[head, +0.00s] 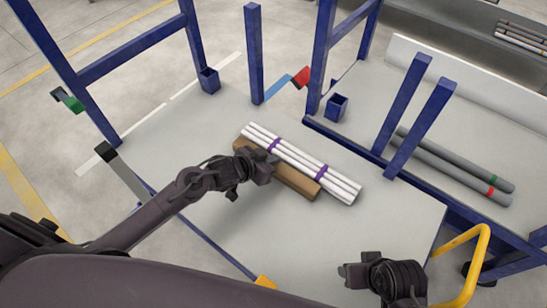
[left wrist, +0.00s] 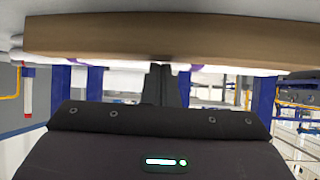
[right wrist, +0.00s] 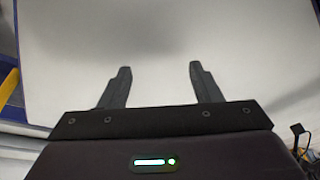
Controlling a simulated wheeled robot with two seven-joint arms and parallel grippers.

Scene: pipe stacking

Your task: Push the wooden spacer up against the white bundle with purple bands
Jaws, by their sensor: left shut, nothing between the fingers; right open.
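The white bundle (head: 300,161) of several pipes with purple bands lies diagonally on the grey table in the head view. The wooden spacer (head: 293,181), a brown block, lies along its near side. The two look side by side, close to or touching. My left gripper (head: 272,163) is shut and empty, over the spacer's middle. In the left wrist view the spacer (left wrist: 170,41) spans the top, with its long side facing the shut fingertips (left wrist: 161,68); the bundle is mostly hidden behind it. My right gripper (right wrist: 160,80) is open and empty over bare table.
Blue posts (head: 254,55) stand at the table's far side. A yellow handle (head: 487,262) is at the lower right. The near table surface (head: 290,240) is clear.

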